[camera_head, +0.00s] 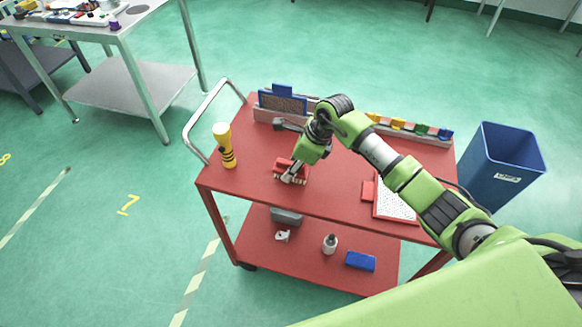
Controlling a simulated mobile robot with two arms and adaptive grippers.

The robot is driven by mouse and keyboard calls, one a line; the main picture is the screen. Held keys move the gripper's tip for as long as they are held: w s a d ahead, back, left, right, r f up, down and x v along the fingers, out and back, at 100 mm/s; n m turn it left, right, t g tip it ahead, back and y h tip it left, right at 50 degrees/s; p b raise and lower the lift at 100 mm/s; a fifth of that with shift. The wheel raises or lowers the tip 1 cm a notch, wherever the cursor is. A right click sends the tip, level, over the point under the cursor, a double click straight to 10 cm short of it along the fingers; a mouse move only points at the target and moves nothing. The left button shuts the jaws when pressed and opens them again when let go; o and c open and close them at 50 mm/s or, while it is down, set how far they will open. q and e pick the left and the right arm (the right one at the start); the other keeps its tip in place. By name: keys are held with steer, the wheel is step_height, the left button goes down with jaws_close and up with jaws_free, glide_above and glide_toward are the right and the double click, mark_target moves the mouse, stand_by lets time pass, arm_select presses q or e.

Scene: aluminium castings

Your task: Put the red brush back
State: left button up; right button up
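A small red block-shaped thing, probably the red brush (281,165), is on the red top of the cart (240,178), left of its middle near the front edge. My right arm comes in from the right, and its gripper (291,178) points down at the brush. The grey fingers overlap the brush and hide part of it. I cannot tell whether they are closed on it or whether it is lifted. A rack (408,133) with yellow, orange, green and blue pieces stands along the cart's back right edge. My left gripper is not in view.
A yellow and black bottle (226,146) stands at the cart's left. A blue-framed panel (282,103) stands at the back. A white perforated tray (395,207) with a red edge lies at right. A blue bin (500,165) stands beyond the cart's right end.

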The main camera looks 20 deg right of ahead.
steer(key=o, duration=1.1)
steer(key=shift+f, duration=0.1)
steer(key=shift+c, duration=0.2)
steer(key=shift+r, duration=0.35)
steer(key=b+v, duration=0.1)
steer(key=v, duration=1)
steer(key=shift+r+b, duration=0.3)
steer(key=shift+r, duration=0.05)
steer(key=shift+s, duration=0.1)
